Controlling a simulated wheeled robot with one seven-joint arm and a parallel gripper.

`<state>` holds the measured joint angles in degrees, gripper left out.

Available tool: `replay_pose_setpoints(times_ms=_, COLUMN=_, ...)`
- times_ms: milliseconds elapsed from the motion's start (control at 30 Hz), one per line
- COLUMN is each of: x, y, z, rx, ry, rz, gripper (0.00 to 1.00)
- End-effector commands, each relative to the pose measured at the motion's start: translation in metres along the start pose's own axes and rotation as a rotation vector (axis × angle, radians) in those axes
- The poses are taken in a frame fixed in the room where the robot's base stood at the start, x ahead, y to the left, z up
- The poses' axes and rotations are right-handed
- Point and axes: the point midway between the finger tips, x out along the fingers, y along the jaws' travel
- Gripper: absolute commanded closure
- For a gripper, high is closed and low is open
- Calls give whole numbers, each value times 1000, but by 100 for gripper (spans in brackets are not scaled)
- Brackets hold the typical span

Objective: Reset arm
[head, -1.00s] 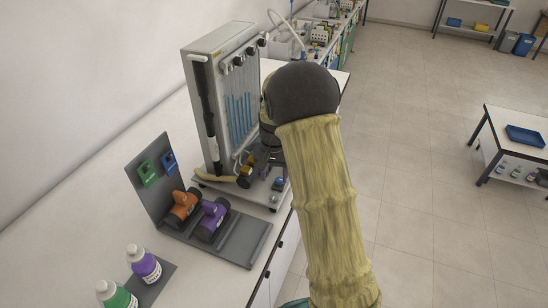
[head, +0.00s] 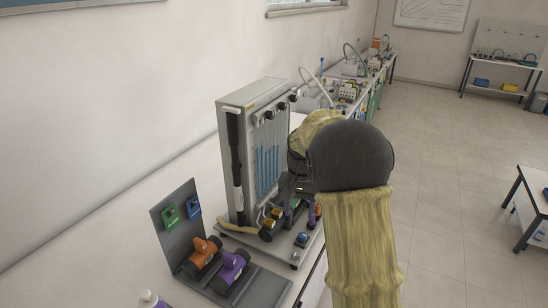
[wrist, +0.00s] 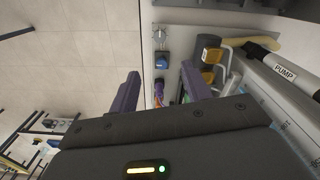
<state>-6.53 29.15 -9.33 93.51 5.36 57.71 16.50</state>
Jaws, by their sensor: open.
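My gripper (wrist: 158,90) is open in the wrist view, with its two purple fingers apart and nothing held between them. Beyond the fingers are the base of the manometer board and a blue knob (wrist: 162,62). In the head view my arm, in a yellowish sleeve with a dark joint, stands in front of the right side of the manometer board (head: 238,150). The gripper end is small and partly hidden there, close to the board's front base. The board is upright on the bench and has blue liquid columns.
Left of the board, a grey stand (head: 172,225) holds green and blue tags, an orange cylinder (head: 201,255) and a purple cylinder (head: 230,270). A bottle (head: 150,299) is at the lower edge. Open floor lies right.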

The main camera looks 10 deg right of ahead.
Motion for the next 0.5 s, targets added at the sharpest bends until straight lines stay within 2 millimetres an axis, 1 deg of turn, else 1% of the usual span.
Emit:
replay_pose_setpoints(times_ms=133, x=0, y=5, z=9, rx=-15, ry=9, rz=-6, gripper=52)
replay_pose_setpoints(times_ms=233, x=1, y=13, z=26, rx=-41, ry=27, rz=-15, gripper=52)
replay_pose_setpoints(times_ms=367, x=4, y=27, z=57, rx=-97, ry=63, rz=-28, gripper=52)
replay_pose_setpoints(times_ms=500, x=10, y=42, z=95, rx=-166, ry=109, rz=-39, gripper=52)
